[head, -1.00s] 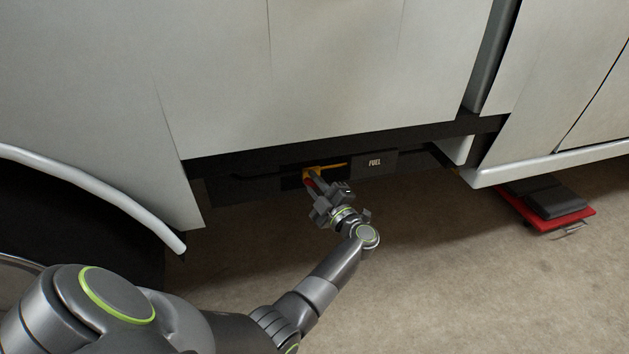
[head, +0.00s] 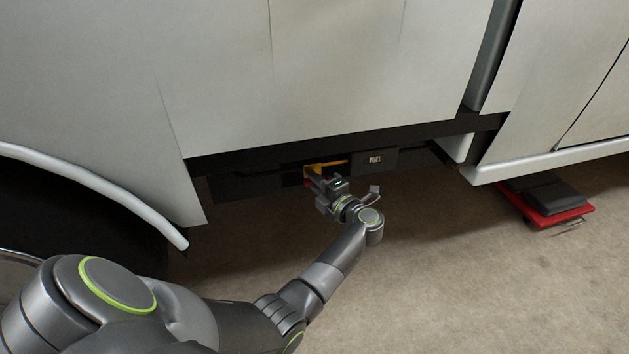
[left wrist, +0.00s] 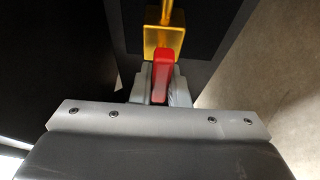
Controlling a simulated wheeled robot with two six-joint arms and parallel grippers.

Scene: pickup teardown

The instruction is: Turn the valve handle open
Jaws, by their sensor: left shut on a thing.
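The valve is a yellow body with a yellow pipe (head: 328,164), set under the vehicle's side beside a dark FUEL plate (head: 376,160). In the left wrist view the yellow valve block (left wrist: 164,42) is straight ahead. The red valve handle (left wrist: 160,72) stands between my fingers, its lower end pointing toward the palm. My left gripper (head: 316,178) is shut on the red handle, and the same gripper fills the lower left wrist view (left wrist: 159,85). In the head view the gripper hides most of the handle. My right gripper is not in view.
The vehicle's pale side panel (head: 310,75) hangs close above the valve. A wheel arch trim (head: 100,190) is at the left. A red creeper with a dark pad (head: 553,218) lies on the floor at the right. The concrete floor (head: 460,290) in front is clear.

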